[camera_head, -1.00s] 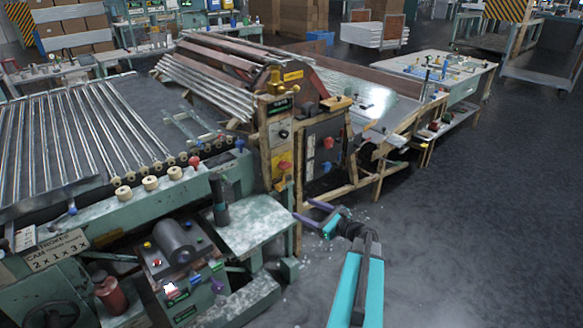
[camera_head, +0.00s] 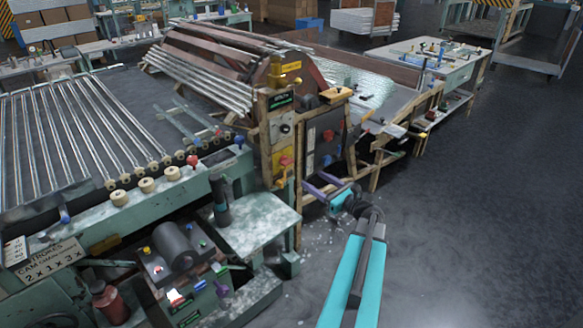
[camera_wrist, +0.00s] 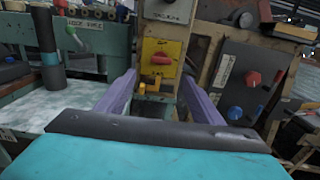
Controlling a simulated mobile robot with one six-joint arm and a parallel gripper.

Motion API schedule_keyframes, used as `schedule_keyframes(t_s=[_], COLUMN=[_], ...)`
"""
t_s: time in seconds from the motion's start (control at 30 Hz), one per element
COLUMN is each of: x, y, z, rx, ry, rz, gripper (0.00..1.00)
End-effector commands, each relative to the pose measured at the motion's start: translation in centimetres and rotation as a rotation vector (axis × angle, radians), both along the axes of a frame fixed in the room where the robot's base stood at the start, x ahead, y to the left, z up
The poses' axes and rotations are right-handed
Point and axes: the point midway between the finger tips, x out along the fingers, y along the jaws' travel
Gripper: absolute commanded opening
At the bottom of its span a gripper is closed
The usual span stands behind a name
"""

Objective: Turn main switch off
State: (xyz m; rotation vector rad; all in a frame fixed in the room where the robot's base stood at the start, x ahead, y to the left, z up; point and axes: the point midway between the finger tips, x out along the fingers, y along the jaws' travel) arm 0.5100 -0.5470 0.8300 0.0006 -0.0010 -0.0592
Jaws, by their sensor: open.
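A red rotary switch (camera_wrist: 162,59) on a yellow plate (camera_wrist: 152,46) is on the wooden post panel straight ahead in the wrist view. Its red handle looks about horizontal; the plate's lettering is too small to read. The same red switch shows small in the head view (camera_head: 285,161). My gripper (camera_wrist: 160,84) is open and empty, with one purple finger on each side below the switch, apart from it. In the head view, my gripper (camera_head: 319,184) is to the right of and slightly below the yellow plate.
A dark panel (camera_wrist: 238,85) with a red knob (camera_wrist: 253,78) and a blue knob (camera_wrist: 234,113) stands to the right. A dark post (camera_wrist: 46,45) on a worn green table (camera_wrist: 22,112) stands left. Open floor (camera_head: 450,220) lies to the right.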

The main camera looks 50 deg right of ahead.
Motion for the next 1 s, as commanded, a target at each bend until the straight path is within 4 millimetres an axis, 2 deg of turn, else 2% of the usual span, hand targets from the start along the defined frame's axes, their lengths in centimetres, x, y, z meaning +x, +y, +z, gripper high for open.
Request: schedule_keyframes(t_s=[0.17, 0.33, 1.0], x=[0.3, 1.8, 10.9], y=[-0.5, -0.8, -1.5], z=[0.1, 0.1, 0.1], rx=[0.000, -0.001, -0.001], ry=[0.000, -0.001, 0.000], rz=[-0.006, -0.008, -0.009], gripper=[0.61, 0.61, 0.61])
